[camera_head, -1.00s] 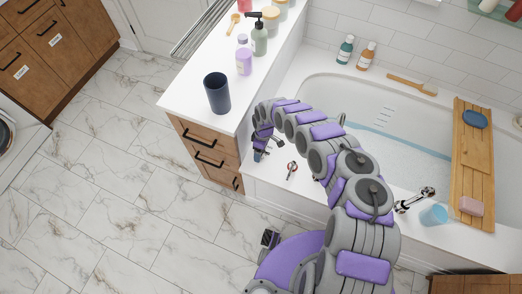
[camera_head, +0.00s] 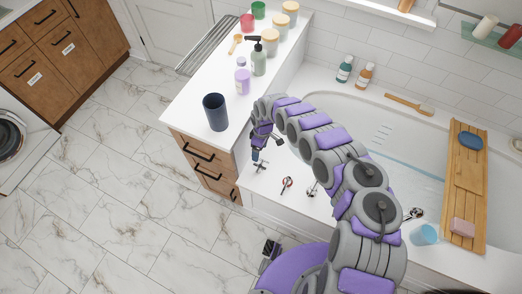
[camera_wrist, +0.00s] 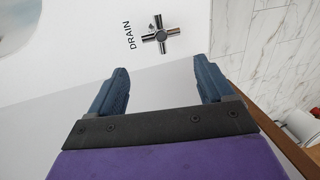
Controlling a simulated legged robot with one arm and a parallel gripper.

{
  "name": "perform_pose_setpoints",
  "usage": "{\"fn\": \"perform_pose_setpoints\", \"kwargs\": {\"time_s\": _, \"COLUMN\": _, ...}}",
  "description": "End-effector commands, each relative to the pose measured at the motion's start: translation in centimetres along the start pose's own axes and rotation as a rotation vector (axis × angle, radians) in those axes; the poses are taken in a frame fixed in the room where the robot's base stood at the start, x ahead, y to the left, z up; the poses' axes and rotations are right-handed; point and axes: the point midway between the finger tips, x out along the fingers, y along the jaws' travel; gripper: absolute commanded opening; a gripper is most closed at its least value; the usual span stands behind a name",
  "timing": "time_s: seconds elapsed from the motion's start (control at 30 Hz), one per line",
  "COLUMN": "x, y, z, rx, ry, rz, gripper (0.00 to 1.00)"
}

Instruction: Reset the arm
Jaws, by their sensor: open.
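My arm reaches over the tub's near ledge in the head view, bent in an arch. My gripper (camera_head: 257,155) hangs at its end, beside the counter's right side. In the wrist view my gripper (camera_wrist: 160,68) is open, with two dark blue fingers apart and nothing between them. A metal cross-shaped handle (camera_wrist: 160,35) marked DRAIN is on the white ledge just beyond the fingertips. The handle also shows in the head view (camera_head: 261,166), just below the gripper, and looks apart from it.
The bathtub (camera_head: 405,125) carries a wooden tray (camera_head: 465,200). A blue cup (camera_head: 425,235) stands on the ledge. Marble floor at left is clear.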

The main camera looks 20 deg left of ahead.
Motion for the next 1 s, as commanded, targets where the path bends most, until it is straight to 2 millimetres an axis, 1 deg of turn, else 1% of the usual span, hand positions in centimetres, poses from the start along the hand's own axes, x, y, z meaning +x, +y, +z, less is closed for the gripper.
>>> {"fn": "perform_pose_setpoints", "kwargs": {"time_s": 0.37, "x": 0.0, "y": 0.0, "z": 0.0, "rx": -0.001, "ry": 0.000, "rz": 0.001, "gripper": 0.81}}
{"fn": "perform_pose_setpoints", "kwargs": {"time_s": 0.47, "x": -0.6, "y": 0.4, "z": 0.7, "rx": 0.011, "ry": -0.011, "rz": 0.008, "gripper": 0.81}}
{"fn": "perform_pose_setpoints", "kwargs": {"time_s": 0.53, "x": -1.4, "y": 1.1, "z": 1.7, "rx": 0.031, "ry": -0.027, "rz": 0.018, "gripper": 0.81}}
{"fn": "perform_pose_setpoints", "kwargs": {"time_s": 0.57, "x": -1.9, "y": 1.4, "z": 2.3, "rx": 0.042, "ry": -0.036, "rz": 0.024, "gripper": 0.81}}
{"fn": "perform_pose_setpoints", "kwargs": {"time_s": 0.67, "x": -4.2, "y": 2.9, "z": 5.0, "rx": 0.096, "ry": -0.078, "rz": 0.050, "gripper": 0.81}}
{"fn": "perform_pose_setpoints", "kwargs": {"time_s": 0.7, "x": -5.3, "y": 3.4, "z": 6.3, "rx": 0.123, "ry": -0.096, "rz": 0.061, "gripper": 0.81}}
{"fn": "perform_pose_setpoints", "kwargs": {"time_s": 0.77, "x": -7.3, "y": 4.3, "z": 8.3, "rx": 0.168, "ry": -0.121, "rz": 0.081, "gripper": 0.81}}
{"fn": "perform_pose_setpoints", "kwargs": {"time_s": 0.8, "x": -8.4, "y": 4.7, "z": 9.6, "rx": 0.199, "ry": -0.138, "rz": 0.089, "gripper": 0.81}}
{"fn": "perform_pose_setpoints", "kwargs": {"time_s": 0.9, "x": -11.6, "y": 5.5, "z": 12.7, "rx": 0.274, "ry": -0.174, "rz": 0.116, "gripper": 0.81}}
{"fn": "perform_pose_setpoints", "kwargs": {"time_s": 1.0, "x": -14.8, "y": 5.8, "z": 15.8, "rx": 0.355, "ry": -0.206, "rz": 0.138, "gripper": 0.81}}
